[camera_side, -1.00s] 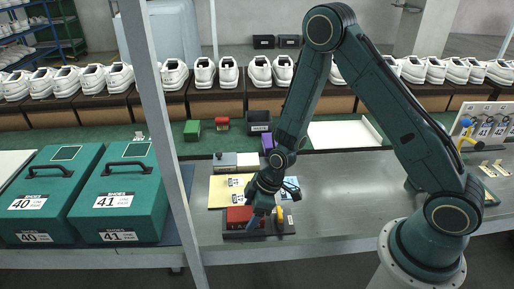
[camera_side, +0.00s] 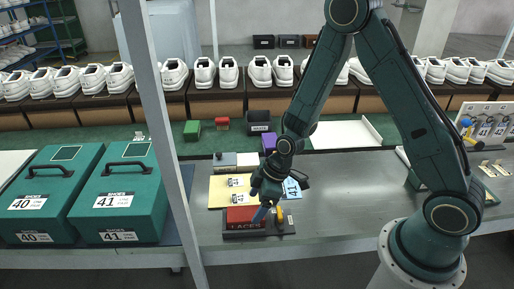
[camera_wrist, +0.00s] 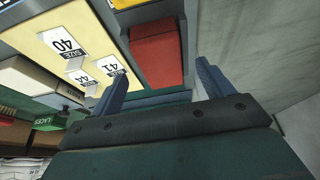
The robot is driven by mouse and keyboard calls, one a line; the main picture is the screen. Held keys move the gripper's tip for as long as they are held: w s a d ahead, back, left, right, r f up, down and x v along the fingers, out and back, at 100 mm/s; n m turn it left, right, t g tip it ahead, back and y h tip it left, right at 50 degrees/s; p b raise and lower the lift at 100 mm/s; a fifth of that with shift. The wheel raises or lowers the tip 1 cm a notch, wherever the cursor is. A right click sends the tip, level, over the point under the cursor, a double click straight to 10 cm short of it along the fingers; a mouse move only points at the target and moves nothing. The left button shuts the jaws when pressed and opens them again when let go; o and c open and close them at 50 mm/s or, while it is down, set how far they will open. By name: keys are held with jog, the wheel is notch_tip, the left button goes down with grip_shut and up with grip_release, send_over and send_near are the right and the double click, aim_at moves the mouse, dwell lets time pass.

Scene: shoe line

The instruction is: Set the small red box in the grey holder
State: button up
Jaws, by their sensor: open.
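The small red box (camera_side: 244,214) sits in the dark grey holder (camera_side: 262,233) at the front of the bench, with its front label showing. My gripper (camera_side: 263,209) is open just above and right of the box, with its blue fingers pointing down. In the wrist view the red box (camera_wrist: 157,55) lies beyond my open fingers (camera_wrist: 160,90), with nothing held between them. Part of the grey holder (camera_wrist: 124,20) shows beside the box. I cannot tell how deep the box sits.
A yellow board with size cards (camera_side: 217,192) lies behind the holder, with a blue card (camera_side: 291,188) to its right. A yellow part (camera_side: 279,212) stands at the holder's right end. Green shoe cases (camera_side: 120,200) stand left.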

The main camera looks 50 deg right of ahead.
jog(key=v, duration=0.9)
jog(key=shift+r, duration=0.25)
jog(key=shift+s+d, duration=0.1)
jog(key=s+d+r+m+t+h, duration=0.2)
jog(key=s+r+m, duration=0.7)
jog(key=s+r, duration=0.9)
jog(key=shift+s+d+r+h, duration=0.4)
jog(key=shift+d+r+h, duration=0.25)
jog(key=shift+r, duration=0.85)
jog(key=shift+c, duration=0.4)
